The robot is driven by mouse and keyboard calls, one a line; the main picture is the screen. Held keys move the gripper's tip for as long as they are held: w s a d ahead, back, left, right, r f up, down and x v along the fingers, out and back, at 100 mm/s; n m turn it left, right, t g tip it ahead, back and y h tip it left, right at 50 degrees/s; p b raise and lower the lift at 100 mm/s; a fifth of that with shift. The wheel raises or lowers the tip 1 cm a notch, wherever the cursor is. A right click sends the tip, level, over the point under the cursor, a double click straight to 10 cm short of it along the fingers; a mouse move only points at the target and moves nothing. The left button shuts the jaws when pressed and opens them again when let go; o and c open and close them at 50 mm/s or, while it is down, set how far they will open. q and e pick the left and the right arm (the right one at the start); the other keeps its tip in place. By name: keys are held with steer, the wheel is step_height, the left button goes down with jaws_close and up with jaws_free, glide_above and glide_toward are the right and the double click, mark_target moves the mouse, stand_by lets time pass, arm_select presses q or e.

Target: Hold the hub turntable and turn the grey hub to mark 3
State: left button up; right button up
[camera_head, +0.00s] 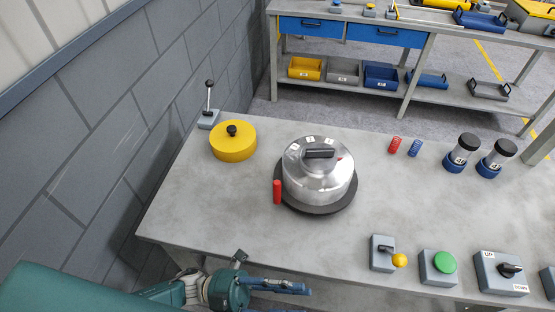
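The grey hub (318,183) is a shiny metal drum standing on the dark round hub turntable (318,210) in the middle of the table. A dark bar handle (320,154) crosses its top. Small white labels sit along the far rim of the top, too small to read surely. A small red mark shows right of the handle. A red upright peg (277,191) stands at the turntable's left edge. My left gripper (262,275) is low at the table's front edge, apart from the hub and turntable; its opening is unclear. My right gripper is out of view.
A yellow round lid (233,141) with a black knob and a lever box (208,118) stand at left. Red and blue springs (415,147) and two dark-capped jars (462,151) are at right. A green button (444,262) and switch boxes line the front. A grey wall borders the left.

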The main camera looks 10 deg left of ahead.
arm_select(q)
steer(key=w+r+h, duration=0.2)
steer(key=w+r, duration=0.1)
steer(key=r, duration=0.4)
steer(key=w+r+h, duration=0.2)
steer(key=w+r, duration=0.2)
steer(key=r, duration=0.2)
steer(key=s+d+r+m+g+y, duration=0.2)
steer(key=s+d+m+g+y, duration=0.25)
steer(key=m+g+y, duration=0.65)
steer(key=t+y, duration=1)
steer(key=y, duration=0.5)
glide_above(277, 191)
steer(key=w, duration=0.1)
steer(key=shift+f+m, duration=0.3)
steer(key=shift+f, duration=0.35)
step_height(277, 191, down, 12)
steer(key=shift+w+r, duration=0.1)
steer(key=shift+c, duration=0.3)
